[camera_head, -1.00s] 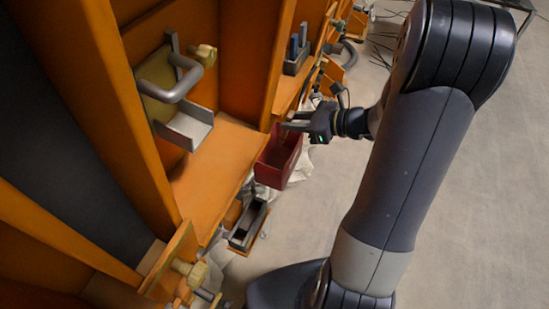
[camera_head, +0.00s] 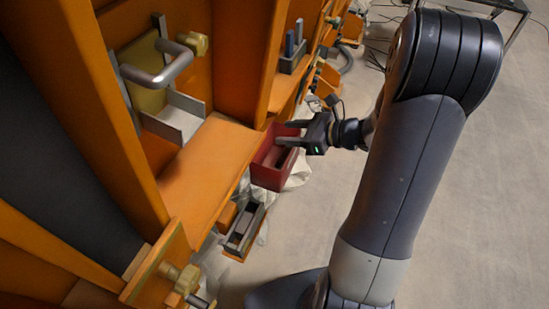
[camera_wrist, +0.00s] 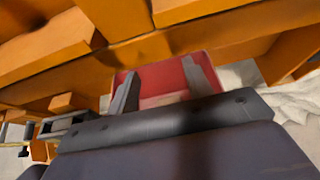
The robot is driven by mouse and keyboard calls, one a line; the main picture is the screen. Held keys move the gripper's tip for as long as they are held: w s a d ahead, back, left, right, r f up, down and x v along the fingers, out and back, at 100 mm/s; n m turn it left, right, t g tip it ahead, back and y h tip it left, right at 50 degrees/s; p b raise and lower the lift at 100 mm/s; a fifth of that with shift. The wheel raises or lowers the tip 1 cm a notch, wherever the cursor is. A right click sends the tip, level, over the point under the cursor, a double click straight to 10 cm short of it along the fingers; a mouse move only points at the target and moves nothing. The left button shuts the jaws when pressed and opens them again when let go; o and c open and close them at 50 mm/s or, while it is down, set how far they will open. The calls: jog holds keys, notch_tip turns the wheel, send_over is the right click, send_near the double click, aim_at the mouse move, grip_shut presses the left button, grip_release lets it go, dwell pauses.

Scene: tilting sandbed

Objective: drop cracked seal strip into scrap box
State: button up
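The red scrap box (camera_head: 268,177) sits beside the orange ledge, and it also shows ahead of the fingers in the wrist view (camera_wrist: 152,82). My gripper (camera_head: 283,133) is at the upper right of the box, with its fingers over the box's opening. In the wrist view my gripper (camera_wrist: 160,88) has its two grey fingers wide apart and nothing between their tips. A dull reddish-brown flat piece (camera_head: 273,158) lies inside the box, perhaps the cracked seal strip. A paler band also shows inside it in the wrist view (camera_wrist: 165,100). Cracks cannot be made out.
An orange ledge (camera_head: 197,165) and frame stand left of the box. A grey tray (camera_head: 242,231) hangs below it. A grey holder with blue pieces (camera_head: 293,47) is above. A bent grey handle (camera_head: 176,64) juts out at upper left. Floor at right is open.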

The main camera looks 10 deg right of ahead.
jog(key=shift+o, duration=0.3)
jog(key=shift+d, duration=0.1)
jog(key=v, duration=1)
jog(key=shift+s+d+r+p, duration=0.15)
jog(key=shift+s+d+p, duration=0.1)
jog(key=shift+p, duration=0.2)
jog(key=b+x, duration=0.1)
jog(key=x, duration=0.9)
jog(key=shift+w+a, duration=0.15)
jog(key=shift+a, duration=0.2)
notch_tip(320, 180, up, 3)
jog(key=p, duration=0.3)
jog(key=shift+w+r+p, duration=0.1)
jog(key=shift+r+p, duration=0.55)
jog(key=shift+r, duration=0.15)
